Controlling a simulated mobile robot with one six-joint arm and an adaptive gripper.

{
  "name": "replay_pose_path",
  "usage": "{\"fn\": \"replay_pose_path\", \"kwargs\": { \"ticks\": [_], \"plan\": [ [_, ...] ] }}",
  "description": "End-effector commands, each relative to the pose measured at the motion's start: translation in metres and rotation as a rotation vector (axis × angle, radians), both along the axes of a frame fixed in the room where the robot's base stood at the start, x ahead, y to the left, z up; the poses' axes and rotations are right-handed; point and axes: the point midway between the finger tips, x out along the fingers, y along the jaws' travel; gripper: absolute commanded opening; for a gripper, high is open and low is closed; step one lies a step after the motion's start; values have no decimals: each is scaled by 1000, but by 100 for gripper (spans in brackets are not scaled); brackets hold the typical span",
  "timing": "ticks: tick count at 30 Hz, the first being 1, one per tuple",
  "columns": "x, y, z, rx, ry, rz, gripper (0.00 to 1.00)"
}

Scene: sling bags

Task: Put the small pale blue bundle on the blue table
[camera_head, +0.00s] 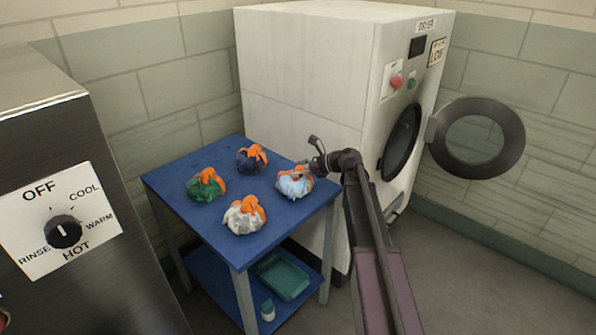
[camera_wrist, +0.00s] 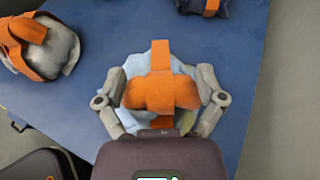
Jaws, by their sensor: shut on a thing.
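The small pale blue bundle (camera_head: 295,185) with orange straps is at the right part of the blue table (camera_head: 203,227). It looks to be resting on the tabletop or very close to it; I cannot tell whether it touches. My gripper (camera_head: 303,170) is shut on the bundle. In the wrist view my gripper (camera_wrist: 161,100) has one finger on each side of the pale blue bundle (camera_wrist: 160,62), across its orange strap. The bundle's underside is hidden.
A navy bundle (camera_head: 246,164), a green bundle (camera_head: 203,189) and a whitish bundle (camera_head: 240,219) also sit on the table. A white dryer (camera_head: 300,90) with its round door (camera_head: 437,140) open stands behind. A teal tray (camera_head: 290,280) and a small bottle (camera_head: 267,309) are on the lower shelf.

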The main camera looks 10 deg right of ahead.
Motion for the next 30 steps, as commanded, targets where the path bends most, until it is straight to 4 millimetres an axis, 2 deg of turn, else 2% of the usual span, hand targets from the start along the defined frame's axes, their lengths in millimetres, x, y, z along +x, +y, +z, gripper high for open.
{"fn": "replay_pose_path", "kwargs": {
  "ticks": [7, 8, 9, 27, 30],
  "plan": [
    [0, 0, -4, 1, 0, 0, 27],
    [0, 0, -4, 0, 0, 1, 91],
    [0, 0, -3, 0, 0, 1, 100],
    [0, 1, 1, 0, 0, 1, 100],
    [-4, -6, 5, 0, 0, 0, 100]
  ]
}}
